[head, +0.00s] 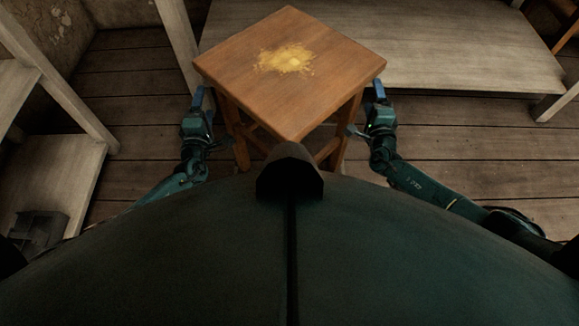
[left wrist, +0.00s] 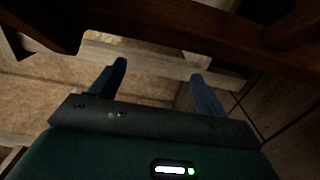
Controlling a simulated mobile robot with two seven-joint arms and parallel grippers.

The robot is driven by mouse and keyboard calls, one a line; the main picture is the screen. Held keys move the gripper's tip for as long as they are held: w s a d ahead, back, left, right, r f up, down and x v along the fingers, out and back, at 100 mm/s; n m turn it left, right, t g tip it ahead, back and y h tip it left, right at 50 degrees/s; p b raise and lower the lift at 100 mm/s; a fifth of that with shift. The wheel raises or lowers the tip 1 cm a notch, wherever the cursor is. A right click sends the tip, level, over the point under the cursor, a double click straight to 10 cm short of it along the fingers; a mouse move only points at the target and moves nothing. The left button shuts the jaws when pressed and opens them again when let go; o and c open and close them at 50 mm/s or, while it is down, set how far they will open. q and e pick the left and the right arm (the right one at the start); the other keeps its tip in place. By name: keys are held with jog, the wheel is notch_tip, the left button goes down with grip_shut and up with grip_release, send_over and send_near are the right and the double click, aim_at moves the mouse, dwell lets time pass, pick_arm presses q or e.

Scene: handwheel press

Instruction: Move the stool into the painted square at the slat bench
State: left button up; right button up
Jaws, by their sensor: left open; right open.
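The stool (head: 300,75) stands upright in front of me in the head view, with a square brown wooden top, a yellow stain on it, and brown legs and rails. My left gripper (head: 204,96) is beside its left corner, open, below the level of the top. My right gripper (head: 377,92) is beside its right corner, also open. In the left wrist view my left gripper (left wrist: 160,85) has its fingers apart with nothing between them; a dark reddish wooden bar (left wrist: 200,25), apparently of the stool, crosses above. I cannot make out a painted square.
A wide pale wooden surface (head: 450,50), perhaps the slat bench, lies just behind the stool. Pale wooden shelving (head: 50,180) with a dark object (head: 38,230) stands at the left. Plank floor (head: 470,150) is bare to the right.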

pick_arm(q)
jog(key=s, duration=0.9)
pick_arm(e)
jog(key=s, duration=1.2)
pick_arm(q)
jog(key=shift+s, duration=0.1)
